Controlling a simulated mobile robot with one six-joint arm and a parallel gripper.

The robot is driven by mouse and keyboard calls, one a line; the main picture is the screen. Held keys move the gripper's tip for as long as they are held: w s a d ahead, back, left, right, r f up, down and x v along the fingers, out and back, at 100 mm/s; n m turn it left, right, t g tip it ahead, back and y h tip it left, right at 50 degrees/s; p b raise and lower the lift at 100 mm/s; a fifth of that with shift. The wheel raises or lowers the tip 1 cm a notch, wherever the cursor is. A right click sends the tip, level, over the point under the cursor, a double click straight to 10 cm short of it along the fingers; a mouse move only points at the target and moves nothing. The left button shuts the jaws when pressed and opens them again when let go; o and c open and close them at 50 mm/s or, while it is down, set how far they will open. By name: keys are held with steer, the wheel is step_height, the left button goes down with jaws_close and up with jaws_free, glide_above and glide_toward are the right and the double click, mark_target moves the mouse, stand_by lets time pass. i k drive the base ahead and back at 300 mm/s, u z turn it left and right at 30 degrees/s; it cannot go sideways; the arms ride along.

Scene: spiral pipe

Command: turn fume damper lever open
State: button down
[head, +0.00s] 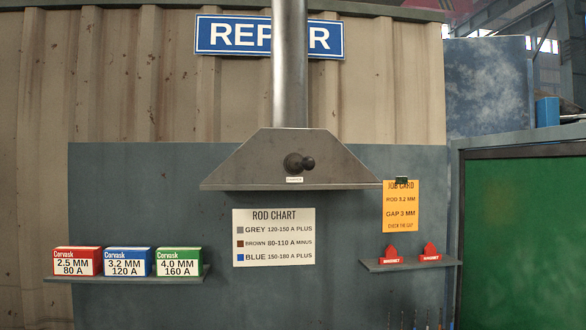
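The fume damper lever (302,163) is a short dark lever on the front face of the grey fume hood (245,168). It has a round hub and a ball end pointing to the right, roughly level. A small white label (294,180) sits just below it, its text too small to read surely. A metal duct (291,70) rises from the top of the hood. My gripper is not in view, and nothing touches the lever.
A rod chart (273,237) hangs below the hood and an orange job card (401,206) to its right. A left shelf (125,277) holds three rod boxes; a right shelf (410,265) holds two red magnets. A green panel (520,240) stands at right. The space before the hood looks clear.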

mark_target(308, 163)
steer(key=z, duration=0.9)
steer(key=k, duration=0.5)
steer(key=u, duration=1)
steer(key=i, duration=1)
steer(key=u, duration=0.05)
